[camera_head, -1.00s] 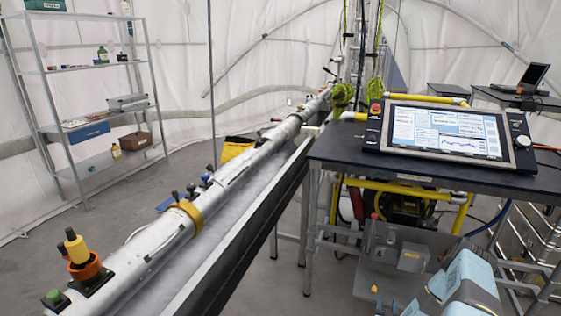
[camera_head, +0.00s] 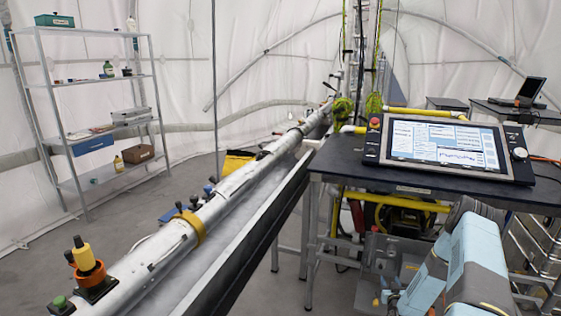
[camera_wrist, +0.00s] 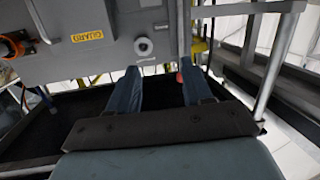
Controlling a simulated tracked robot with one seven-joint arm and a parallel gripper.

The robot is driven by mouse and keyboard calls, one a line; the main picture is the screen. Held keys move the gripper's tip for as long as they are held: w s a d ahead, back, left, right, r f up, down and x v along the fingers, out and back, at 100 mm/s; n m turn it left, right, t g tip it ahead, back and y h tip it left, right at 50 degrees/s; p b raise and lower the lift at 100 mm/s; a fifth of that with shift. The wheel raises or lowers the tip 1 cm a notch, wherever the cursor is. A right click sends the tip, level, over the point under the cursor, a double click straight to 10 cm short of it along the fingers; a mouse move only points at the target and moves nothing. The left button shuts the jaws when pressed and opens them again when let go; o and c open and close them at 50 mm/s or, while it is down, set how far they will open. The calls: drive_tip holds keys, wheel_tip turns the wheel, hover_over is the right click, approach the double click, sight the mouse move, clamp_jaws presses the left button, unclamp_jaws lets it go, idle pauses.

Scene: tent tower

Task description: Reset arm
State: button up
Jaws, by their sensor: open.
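My arm shows in light blue and grey at the lower right of the head view, beside the dark table (camera_head: 345,172) and in front of the equipment under it. In the wrist view my gripper (camera_wrist: 161,88) has its two blue fingers apart, with nothing between them. In the head view the fingertips are hard to make out at the bottom edge.
A control screen (camera_head: 443,148) sits on the table, close above my arm. A long silver pipe (camera_head: 215,212) runs along the left of the table. A metal shelf (camera_head: 97,81) stands at the back left. Grey floor (camera_head: 130,228) is open between shelf and pipe.

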drive_tip(key=w+a+r+n+g+y, duration=0.15)
drive_tip(key=w+r, duration=0.25)
drive_tip(key=r, duration=0.7)
drive_tip(key=w+a+r+n+g+y, duration=0.1)
drive_tip(key=w+a+r, duration=0.15)
drive_tip(key=r, duration=0.95)
drive_tip(key=s+a+r+g, duration=0.2)
drive_tip(key=s+a+r, duration=0.1)
drive_tip(key=r, duration=0.8)
drive_tip(key=s+a+r+g, duration=0.1)
drive_tip(key=s+a+r, duration=0.2)
drive_tip(key=r, duration=0.7)
drive_tip(key=s+a+r+g, duration=0.1)
drive_tip(key=s+a+r, duration=0.3)
drive_tip(key=s+r, duration=0.4)
drive_tip(key=s+a+r+g, duration=0.2)
drive_tip(key=s+a+r, duration=0.1)
drive_tip(key=s+r, duration=0.55)
drive_tip(key=s+a+g, duration=0.1)
drive_tip(key=s+a, duration=0.1)
drive_tip(key=s, duration=1)
drive_tip(key=s+a+r+m+g, duration=0.1)
drive_tip(key=s+a, duration=0.2)
drive_tip(key=s, duration=1)
drive_tip(key=shift+s+r, duration=0.3)
drive_tip(key=shift+a+y, duration=0.1)
drive_tip(key=shift+y, duration=0.15)
drive_tip(key=shift+c, duration=0.4)
